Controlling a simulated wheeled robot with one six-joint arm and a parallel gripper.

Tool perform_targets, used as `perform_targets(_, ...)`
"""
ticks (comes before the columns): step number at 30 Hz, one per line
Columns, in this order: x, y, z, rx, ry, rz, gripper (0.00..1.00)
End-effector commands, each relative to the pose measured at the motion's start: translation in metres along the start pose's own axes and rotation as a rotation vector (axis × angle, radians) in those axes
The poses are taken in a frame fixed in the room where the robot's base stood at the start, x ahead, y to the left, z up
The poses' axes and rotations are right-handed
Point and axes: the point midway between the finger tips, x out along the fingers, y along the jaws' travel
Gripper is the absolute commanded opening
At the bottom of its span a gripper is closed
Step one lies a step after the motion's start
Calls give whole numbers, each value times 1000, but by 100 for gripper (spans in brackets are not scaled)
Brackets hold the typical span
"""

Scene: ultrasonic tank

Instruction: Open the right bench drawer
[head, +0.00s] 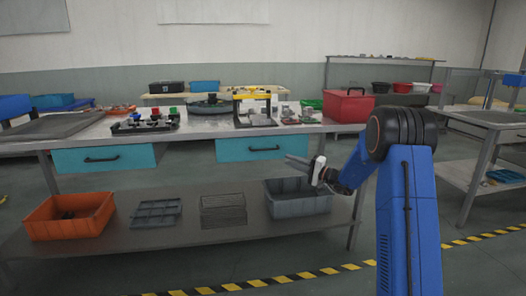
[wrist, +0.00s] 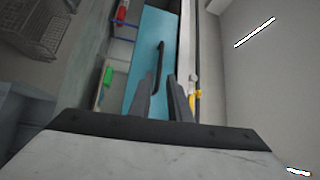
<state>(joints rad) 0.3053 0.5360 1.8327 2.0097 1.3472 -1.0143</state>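The right bench drawer (head: 235,152) has a turquoise front with a dark bar handle (head: 263,149) and looks closed under the bench top. My gripper (head: 300,161) is in front of the drawer's right end, pointing left toward it. In the wrist view the turquoise drawer front (wrist: 142,62) fills the middle, with the dark handle (wrist: 160,62) running lengthwise. The two fingers of my gripper (wrist: 161,80) are apart, with the handle's near end lined up with the gap between them. The fingers look short of the handle; contact cannot be told.
The left drawer (head: 75,160) is closed. An orange bin (head: 45,222), a wire basket (head: 222,212) and a grey bin (head: 290,207) stand on the lower shelf. A red toolbox (head: 348,106) sits on the bench top above. Open floor lies before the bench.

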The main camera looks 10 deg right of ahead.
Motion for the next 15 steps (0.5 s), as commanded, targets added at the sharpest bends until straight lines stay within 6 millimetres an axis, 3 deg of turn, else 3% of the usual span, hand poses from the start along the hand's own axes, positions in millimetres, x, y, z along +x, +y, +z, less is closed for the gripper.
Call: perform_targets(15, 92, 0, 2, 0, -4, 0, 17)
